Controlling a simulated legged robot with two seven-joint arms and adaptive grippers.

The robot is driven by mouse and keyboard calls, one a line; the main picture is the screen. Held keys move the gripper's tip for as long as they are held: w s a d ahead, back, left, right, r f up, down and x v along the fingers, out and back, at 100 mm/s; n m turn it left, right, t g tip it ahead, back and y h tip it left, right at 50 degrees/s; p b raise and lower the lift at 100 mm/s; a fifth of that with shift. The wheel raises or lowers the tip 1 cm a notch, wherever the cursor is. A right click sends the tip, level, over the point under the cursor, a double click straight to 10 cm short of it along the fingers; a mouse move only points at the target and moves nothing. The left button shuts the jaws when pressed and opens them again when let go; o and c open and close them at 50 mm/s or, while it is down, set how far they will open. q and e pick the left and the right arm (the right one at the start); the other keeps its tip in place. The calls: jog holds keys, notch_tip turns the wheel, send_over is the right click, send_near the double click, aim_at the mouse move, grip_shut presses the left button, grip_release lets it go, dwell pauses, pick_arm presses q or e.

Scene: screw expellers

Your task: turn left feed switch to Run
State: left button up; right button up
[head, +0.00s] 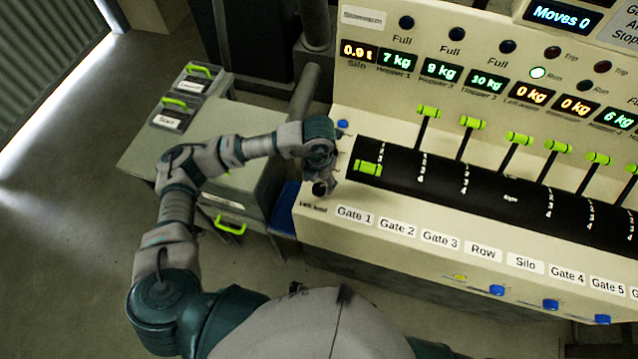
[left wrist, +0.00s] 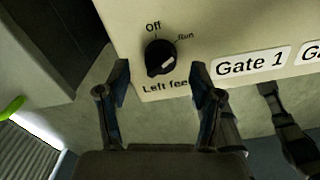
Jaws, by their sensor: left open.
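The left feed switch (left wrist: 158,57) is a round black knob on the cream panel, with "Off" above it and "Run" at its upper right. A pale mark shows on the knob's lower right part; I cannot tell for sure which label the knob is set to. In the head view the switch (head: 320,188) is partly covered by my gripper. My left gripper (head: 326,177) is open at the panel's left end. In the left wrist view its fingers (left wrist: 160,70) appear to either side of the knob, apart from it; their depth is unclear. My right gripper is not in view.
The Gate 1 lever's green handle (head: 368,168) sits close to the right of my gripper, lower than the other green handles (head: 472,123). A grey cabinet (head: 150,145) with green-handled bins stands left of the panel. Open floor (head: 60,250) lies at the left.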

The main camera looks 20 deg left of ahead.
aim_at(319, 185)
pick_arm(q)
notch_tip(319, 185, up, 9)
dwell(0.8)
